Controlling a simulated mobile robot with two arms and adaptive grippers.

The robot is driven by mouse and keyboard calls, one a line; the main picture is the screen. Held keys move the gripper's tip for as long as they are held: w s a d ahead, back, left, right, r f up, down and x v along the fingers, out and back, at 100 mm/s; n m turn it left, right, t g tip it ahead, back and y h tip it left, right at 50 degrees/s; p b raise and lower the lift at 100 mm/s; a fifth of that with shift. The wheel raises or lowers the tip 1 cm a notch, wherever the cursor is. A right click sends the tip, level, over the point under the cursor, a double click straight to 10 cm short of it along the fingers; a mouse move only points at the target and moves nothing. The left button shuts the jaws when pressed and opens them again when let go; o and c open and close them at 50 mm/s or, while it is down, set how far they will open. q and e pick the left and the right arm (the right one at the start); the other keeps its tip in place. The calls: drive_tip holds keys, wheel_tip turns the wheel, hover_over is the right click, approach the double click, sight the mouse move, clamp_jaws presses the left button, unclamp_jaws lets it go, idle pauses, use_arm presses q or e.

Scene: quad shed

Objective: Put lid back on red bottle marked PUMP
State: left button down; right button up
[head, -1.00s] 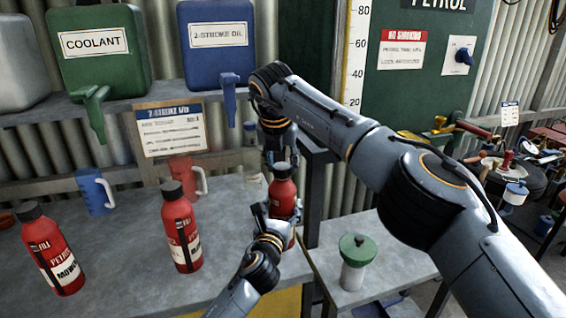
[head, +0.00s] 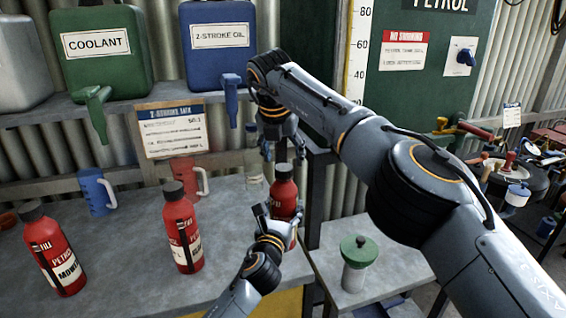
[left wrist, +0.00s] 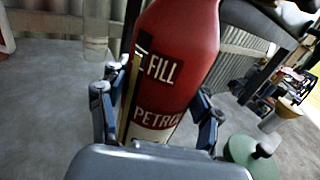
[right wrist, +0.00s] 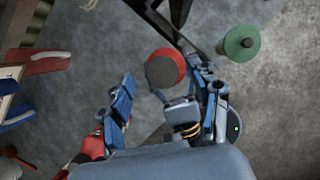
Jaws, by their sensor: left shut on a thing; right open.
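A red bottle (head: 285,190) stands upright at the bench's right end, with a dark lid on its top. My left gripper (head: 270,222) is shut around its body. In the left wrist view the held bottle (left wrist: 178,60) shows "FILL" and "PETROL"; the word below is hidden. My right gripper (head: 279,146) is open and empty just above the lid. In the right wrist view the round dark lid (right wrist: 165,71) lies beyond the spread fingers, on the red bottle; whether it is fully seated I cannot tell.
Two other red bottles, one marked MOWER (head: 52,252) and one partly turned away (head: 181,235), stand left on the bench. Blue (head: 96,192) and red (head: 186,176) jugs and a clear bottle (head: 254,180) stand behind. A green-topped jar (head: 356,262) is on the lower right table.

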drive_tip(key=shift+r, duration=1.1)
drive_tip(key=o, duration=0.5)
drive_tip(key=shift+o, duration=0.2)
drive_tip(key=v, duration=0.7)
drive_tip(key=shift+r, duration=0.15)
drive_tip(key=shift+s, duration=0.1)
use_arm(q)
drive_tip(key=shift+c, duration=1.1)
unclamp_jaws()
